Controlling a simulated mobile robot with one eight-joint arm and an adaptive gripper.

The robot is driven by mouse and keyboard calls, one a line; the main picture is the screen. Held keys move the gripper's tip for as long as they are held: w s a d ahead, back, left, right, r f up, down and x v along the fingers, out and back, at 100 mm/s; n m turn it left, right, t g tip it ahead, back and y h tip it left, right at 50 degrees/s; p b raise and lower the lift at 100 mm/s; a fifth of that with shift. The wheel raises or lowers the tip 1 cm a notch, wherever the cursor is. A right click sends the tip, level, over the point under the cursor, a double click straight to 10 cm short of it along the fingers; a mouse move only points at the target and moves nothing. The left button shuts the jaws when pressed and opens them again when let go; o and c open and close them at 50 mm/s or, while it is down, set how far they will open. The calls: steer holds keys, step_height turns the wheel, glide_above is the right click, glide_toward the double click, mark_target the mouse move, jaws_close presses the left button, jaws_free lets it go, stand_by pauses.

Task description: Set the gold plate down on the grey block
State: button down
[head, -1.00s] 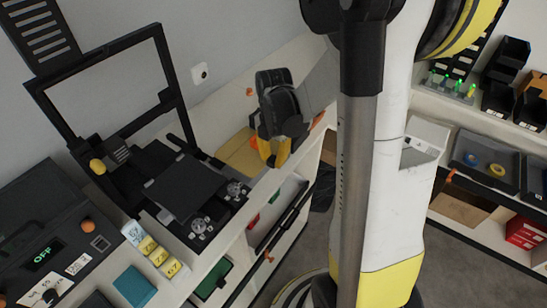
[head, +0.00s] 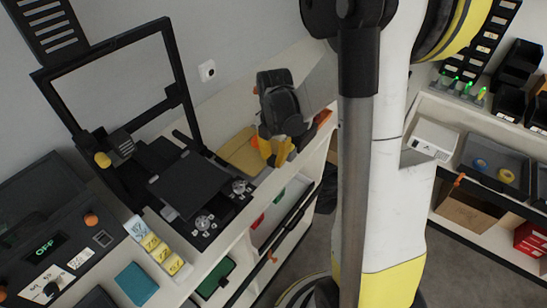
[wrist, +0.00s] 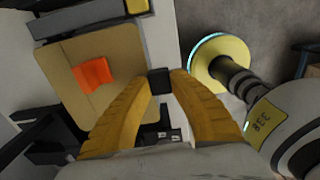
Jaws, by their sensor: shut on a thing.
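The gold plate (head: 238,150) is a flat tan-gold square beside my gripper in the head view. It fills the upper left of the wrist view (wrist: 62,68), with an orange piece (wrist: 92,73) on its face. My gripper (head: 273,162) has yellow fingers that meet at the plate's edge, and it is shut on the plate. In the wrist view the fingertips (wrist: 160,80) close at a small dark piece, and the exact contact is hidden. The dark grey flat block (head: 188,186), which looks like the grey block, is left of my gripper within the black frame machine. Its top looks bare.
The machine's tall black frame (head: 172,75) rises behind the block, with a yellow-knobbed head (head: 118,145) at its left. Metal knobs (head: 203,222) stand at the block's near side. A control box (head: 55,235) and yellow-white small boxes (head: 160,250) are nearer. Shelves stand at right.

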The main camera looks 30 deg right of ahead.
steer(key=shift+f, duration=0.25)
steer(key=shift+f+b, duration=0.9)
steer(key=shift+b, duration=0.1)
steer(key=c, duration=1.2)
jaws_free()
steer(key=shift+r, duration=0.1)
steer(key=shift+r+p, duration=1.15)
steer(key=shift+r, duration=0.4)
step_height(320, 180, up, 12)
